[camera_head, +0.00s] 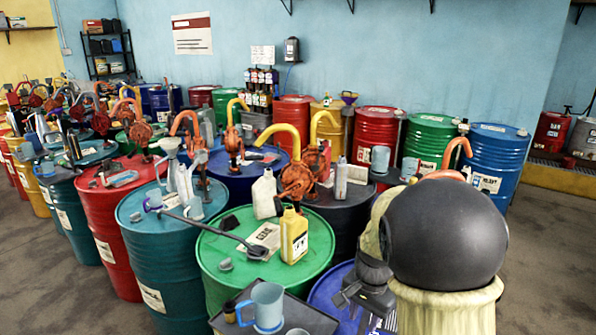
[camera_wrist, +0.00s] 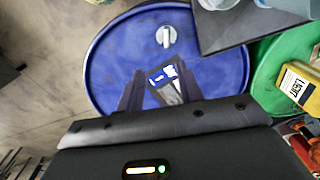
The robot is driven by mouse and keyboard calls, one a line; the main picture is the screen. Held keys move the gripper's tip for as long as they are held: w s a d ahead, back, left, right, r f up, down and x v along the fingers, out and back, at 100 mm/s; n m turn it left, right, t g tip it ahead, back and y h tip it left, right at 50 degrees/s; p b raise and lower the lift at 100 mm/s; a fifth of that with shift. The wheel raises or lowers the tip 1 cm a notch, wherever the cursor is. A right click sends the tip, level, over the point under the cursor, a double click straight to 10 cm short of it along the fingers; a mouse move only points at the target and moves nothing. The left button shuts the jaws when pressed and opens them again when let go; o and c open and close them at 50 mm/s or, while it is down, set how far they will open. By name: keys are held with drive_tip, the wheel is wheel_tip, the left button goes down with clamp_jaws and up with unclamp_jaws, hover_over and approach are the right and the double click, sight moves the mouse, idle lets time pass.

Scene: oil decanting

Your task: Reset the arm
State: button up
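My gripper (camera_head: 368,297) is at the lower right of the head view, above the blue drum (camera_head: 335,290). In the wrist view, my gripper (camera_wrist: 159,78) points down at the blue drum lid (camera_wrist: 115,60), its two dark fingers apart. A small blue, white and grey item (camera_wrist: 166,80), perhaps a label or packet, shows between the fingers. It seems to lie on the lid, but I cannot tell its exact height. A pale round cap (camera_wrist: 166,37) sits on the lid beyond the fingers.
A dark tray (camera_head: 300,313) with a light blue jug (camera_head: 267,305) stands left of my gripper. A green drum (camera_head: 230,255) behind carries a yellow bottle (camera_head: 293,235). Many drums with orange pumps crowd the left. Open floor (camera_wrist: 50,50) shows left in the wrist view.

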drive_tip(key=s+n+t, duration=0.2)
drive_tip(key=s+n, duration=0.6)
drive_tip(key=s, duration=0.4)
drive_tip(key=shift+a+r+n, duration=0.3)
drive_tip(key=shift+a+n, duration=0.1)
drive_tip(key=shift+a, duration=0.05)
